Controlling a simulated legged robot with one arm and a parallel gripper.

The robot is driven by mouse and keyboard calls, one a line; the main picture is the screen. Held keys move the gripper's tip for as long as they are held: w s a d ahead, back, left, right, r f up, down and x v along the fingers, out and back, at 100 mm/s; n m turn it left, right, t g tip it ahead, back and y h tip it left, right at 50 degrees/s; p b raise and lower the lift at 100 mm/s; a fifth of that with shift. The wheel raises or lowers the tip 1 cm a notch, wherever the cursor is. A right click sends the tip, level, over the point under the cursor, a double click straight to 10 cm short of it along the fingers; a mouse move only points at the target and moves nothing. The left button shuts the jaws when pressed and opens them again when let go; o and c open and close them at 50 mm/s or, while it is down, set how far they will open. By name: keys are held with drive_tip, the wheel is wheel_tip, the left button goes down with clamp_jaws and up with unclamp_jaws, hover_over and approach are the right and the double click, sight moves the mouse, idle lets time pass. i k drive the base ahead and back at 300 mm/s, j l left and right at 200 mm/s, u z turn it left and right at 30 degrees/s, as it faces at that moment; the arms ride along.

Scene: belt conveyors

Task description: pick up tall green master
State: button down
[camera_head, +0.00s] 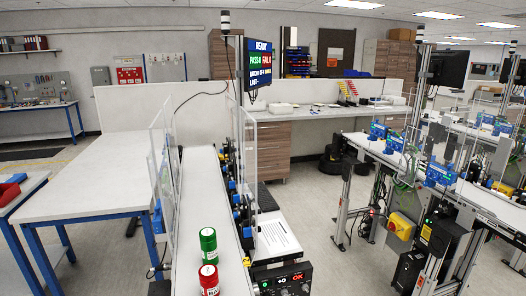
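A green cylinder (208,246), with a light top and a white label, stands upright near the front end of the light conveyor belt (203,185). It is the only green cylinder I see, so its height cannot be compared with another green one. A red cylinder (209,281) with a white label stands just in front of it, nearer to me, its lower part close to the bottom edge of the picture. My gripper is not in this view.
Clear upright panels (251,165) flank the belt on both sides. A control box (284,280) stands right of the cylinders. A white table (110,175) with blue legs is at the left. A screen (258,66) hangs above. Grey floor (310,215) is open at centre right.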

sight(208, 235)
drive_tip(key=i+l+u, duration=0.4)
drive_tip(key=l+u, duration=0.2)
drive_tip(key=i+l+u, duration=0.25)
drive_tip(key=l, duration=0.15)
drive_tip(key=l+u, duration=0.3)
drive_tip(key=i+l, duration=0.05)
drive_tip(key=l, duration=0.05)
